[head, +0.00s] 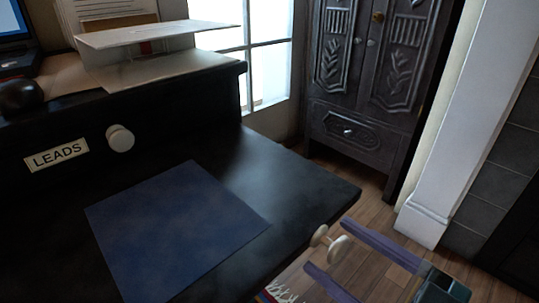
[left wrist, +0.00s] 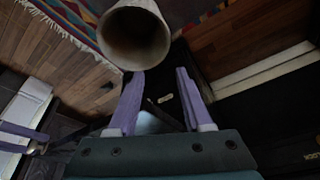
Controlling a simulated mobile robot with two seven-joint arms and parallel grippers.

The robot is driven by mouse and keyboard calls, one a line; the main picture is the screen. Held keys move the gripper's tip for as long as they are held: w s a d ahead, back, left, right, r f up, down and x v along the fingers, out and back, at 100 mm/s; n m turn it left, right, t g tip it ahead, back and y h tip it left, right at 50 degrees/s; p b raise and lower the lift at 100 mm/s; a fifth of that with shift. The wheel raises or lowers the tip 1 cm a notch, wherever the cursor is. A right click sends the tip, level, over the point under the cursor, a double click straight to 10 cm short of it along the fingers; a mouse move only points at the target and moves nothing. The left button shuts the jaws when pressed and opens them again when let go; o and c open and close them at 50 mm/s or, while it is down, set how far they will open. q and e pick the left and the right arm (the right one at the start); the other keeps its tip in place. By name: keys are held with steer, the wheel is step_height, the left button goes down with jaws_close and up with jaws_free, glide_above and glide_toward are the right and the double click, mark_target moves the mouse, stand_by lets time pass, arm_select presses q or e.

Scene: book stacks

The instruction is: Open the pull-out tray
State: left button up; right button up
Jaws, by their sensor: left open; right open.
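The pull-out tray's round pale knob (head: 320,236) sticks out at the front right edge of the black desk (head: 318,190). I cannot tell how far out the tray is, because its front is mostly hidden from above. My right gripper (head: 326,246) is open, with its purple fingers on either side of the knob; contact cannot be made out. In the left wrist view, the right gripper's fingers show at the left edge near the knob. My left gripper (left wrist: 160,74) is open and empty in the left wrist view, out of the head view.
A blue pad (head: 178,230) lies on the desk. Behind it is a drawer front labelled LEADS (head: 56,155) with a white knob (head: 120,138). A dark carved cabinet (head: 360,75) stands at the back. A round bin (left wrist: 134,36) stands just beyond my left fingertips, near a patterned rug (left wrist: 75,22).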

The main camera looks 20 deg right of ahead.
steer(key=v, duration=0.9)
steer(key=shift+s+p, duration=0.2)
steer(key=shift+p, duration=0.25)
steer(key=w+r+m+g+h+p, duration=0.2)
steer(key=w+r+g+h+p, duration=0.1)
steer(key=r+p, duration=0.85)
steer(key=w+r+m+g+h+p, duration=0.3)
steer(key=w+r+p, duration=0.1)
steer(key=r+p, duration=0.7)
steer(key=s+a+r+g+p, duration=0.2)
steer(key=s+r+g+p, duration=0.25)
steer(key=r+p, duration=0.6)
steer(key=s+a+r+g+p, duration=0.1)
steer(key=s+r+g+p, duration=0.3)
steer(key=r+p, duration=0.6)
step_height(320, 180, up, 37)
steer(key=t+p, duration=0.1)
steer(key=p, duration=3.3)
steer(key=shift+s+f+m+p, duration=0.2)
steer(key=shift+s+m+p, duration=0.1)
steer(key=shift+s, duration=0.15)
